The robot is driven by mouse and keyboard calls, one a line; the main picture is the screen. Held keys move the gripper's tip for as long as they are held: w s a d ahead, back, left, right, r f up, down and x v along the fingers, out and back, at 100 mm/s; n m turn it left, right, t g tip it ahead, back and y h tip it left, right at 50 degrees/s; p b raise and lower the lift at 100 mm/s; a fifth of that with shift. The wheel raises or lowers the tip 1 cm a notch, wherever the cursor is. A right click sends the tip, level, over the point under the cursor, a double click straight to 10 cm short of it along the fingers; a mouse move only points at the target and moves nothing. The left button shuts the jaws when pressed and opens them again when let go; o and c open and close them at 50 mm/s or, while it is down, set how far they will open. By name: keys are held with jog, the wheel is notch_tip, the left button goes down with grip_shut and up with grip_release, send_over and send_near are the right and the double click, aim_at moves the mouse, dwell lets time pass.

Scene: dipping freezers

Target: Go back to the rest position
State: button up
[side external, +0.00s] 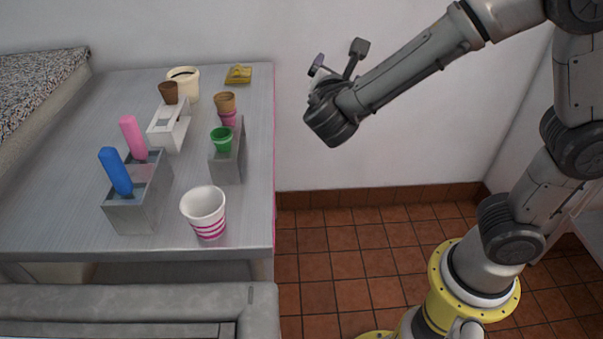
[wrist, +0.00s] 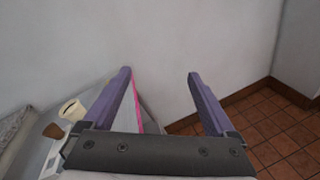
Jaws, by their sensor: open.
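My gripper (wrist: 158,80) is open and empty in the wrist view, its two purple fingers spread wide apart with the wall behind them. In the side external view my gripper (side external: 338,58) is raised in the air, to the right of the metal table (side external: 85,215) and above its level, in front of the white wall. It touches nothing that I can see.
The table holds a grey holder (side external: 128,215) with blue and pink scoop handles, a white-and-pink cup (side external: 205,212), a grey stand (side external: 229,165) with cones and a green cup, a white holder (side external: 170,128), a cream tub (side external: 186,80) and a yellow item (side external: 238,75). The tiled floor (side external: 340,265) beside it is clear.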

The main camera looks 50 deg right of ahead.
jog(key=s+d+f+m+g+y, duration=0.1)
jog(key=s+d+m+g+y, duration=0.1)
jog(key=s+d+m, duration=0.3)
jog(key=s+d+m+g+y, duration=0.1)
jog(key=s+m+g, duration=0.15)
jog(key=s, duration=0.45)
jog(key=s+d+f+m+g+y, duration=0.1)
jog(key=s+d+m+g+y, duration=0.1)
jog(key=s+d+m, duration=0.3)
jog(key=s+a+f+m+t+y, duration=0.1)
jog(key=s+a+m+y, duration=0.1)
jog(key=a, duration=0.5)
jog(key=s+a+f+m+t+y, duration=0.2)
jog(key=a+m+y, duration=0.2)
jog(key=a+y, duration=0.2)
jog(key=shift+s+a+f+m+y, duration=0.15)
jog(key=shift+a+f+m+y, duration=0.15)
jog(key=shift+a, duration=0.4)
